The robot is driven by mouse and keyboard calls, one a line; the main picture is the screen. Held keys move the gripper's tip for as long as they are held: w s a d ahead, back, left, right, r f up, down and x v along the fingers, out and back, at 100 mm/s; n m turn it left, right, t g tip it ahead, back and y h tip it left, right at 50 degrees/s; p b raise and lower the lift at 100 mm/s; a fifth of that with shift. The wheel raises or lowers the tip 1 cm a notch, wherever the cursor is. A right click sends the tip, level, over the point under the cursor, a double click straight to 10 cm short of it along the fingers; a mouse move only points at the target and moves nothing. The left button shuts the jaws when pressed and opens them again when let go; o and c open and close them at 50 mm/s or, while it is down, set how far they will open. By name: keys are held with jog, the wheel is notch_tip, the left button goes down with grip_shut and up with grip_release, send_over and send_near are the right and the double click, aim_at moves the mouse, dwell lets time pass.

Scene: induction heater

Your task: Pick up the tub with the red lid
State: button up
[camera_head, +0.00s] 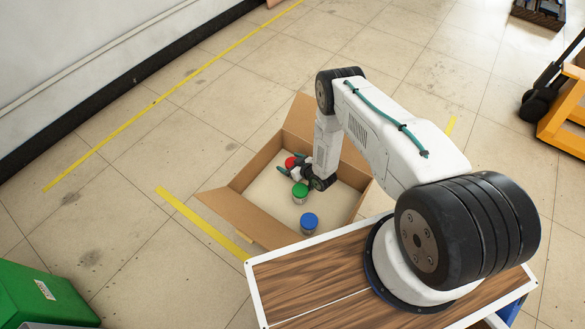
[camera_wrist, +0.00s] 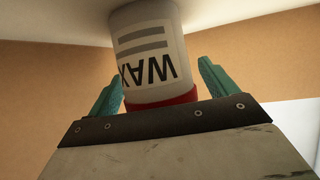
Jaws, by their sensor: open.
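The tub with the red lid (camera_head: 290,162) stands in the open cardboard box, at its far left side in the head view. In the wrist view the tub (camera_wrist: 150,45) appears upside down, with a white body, WAX lettering and its red lid (camera_wrist: 163,98) towards my gripper's base. My gripper (camera_head: 295,167) is down in the box at this tub. Its two teal fingers are open, one on each side of the tub in the wrist view (camera_wrist: 160,80). Whether either finger touches it I cannot tell. My gripper partly hides the tub in the head view.
A green-lidded tub (camera_head: 300,193) stands close to my gripper, and a blue-lidded tub (camera_head: 309,223) is nearer the box's front. The cardboard box (camera_head: 228,212) has raised walls and outspread flaps. Open tiled floor lies to its left.

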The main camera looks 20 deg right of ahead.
jog(key=c, duration=1.3)
jog(key=shift+o, duration=0.2)
jog(key=shift+r, duration=0.15)
